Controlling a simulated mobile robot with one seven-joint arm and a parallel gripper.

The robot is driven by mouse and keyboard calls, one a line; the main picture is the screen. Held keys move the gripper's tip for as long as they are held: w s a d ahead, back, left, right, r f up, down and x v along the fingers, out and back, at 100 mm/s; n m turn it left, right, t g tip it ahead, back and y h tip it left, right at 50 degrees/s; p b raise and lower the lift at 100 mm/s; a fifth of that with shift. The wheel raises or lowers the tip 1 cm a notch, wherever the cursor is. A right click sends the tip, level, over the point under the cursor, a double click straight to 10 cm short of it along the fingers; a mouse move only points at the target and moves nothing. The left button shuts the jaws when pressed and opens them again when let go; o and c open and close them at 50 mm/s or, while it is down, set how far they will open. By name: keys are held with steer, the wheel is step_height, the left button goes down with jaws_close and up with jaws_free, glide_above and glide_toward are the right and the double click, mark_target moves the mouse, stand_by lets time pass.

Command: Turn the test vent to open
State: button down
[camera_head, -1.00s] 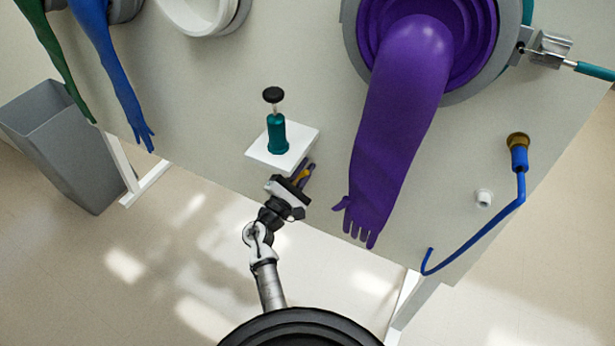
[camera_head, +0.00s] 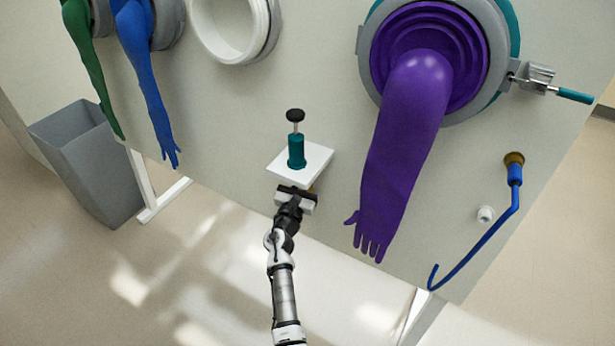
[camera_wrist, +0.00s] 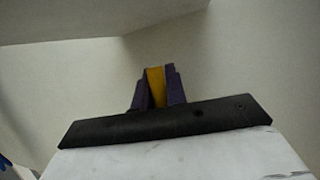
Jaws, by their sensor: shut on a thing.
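My gripper (camera_head: 308,190) reaches up to the wall just below and in front of a small white shelf (camera_head: 318,160). In the wrist view its two dark purple fingers (camera_wrist: 156,88) are closed on both sides of a narrow yellow piece (camera_wrist: 155,80). This looks like a handle, perhaps the test vent's; its mounting is hidden by the fingers and gripper body. In the head view the fingers are mostly hidden by the gripper body and the shelf. I cannot tell which way the handle points.
A teal cylinder (camera_head: 296,152) with a black knob stands on the shelf. A purple glove (camera_head: 400,150) hangs to the right, close to the gripper. A blue hose (camera_head: 495,228) hangs farther right. A grey bin (camera_head: 88,160) stands at left. The floor in front is clear.

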steer(key=shift+w+a, duration=0.1)
stand_by(0.5)
steer(key=c, duration=1.4)
jaws_free()
steer(key=shift+c, duration=0.2)
steer(key=b+v, duration=0.3)
steer(key=v, duration=1)
steer(key=shift+s, duration=0.4)
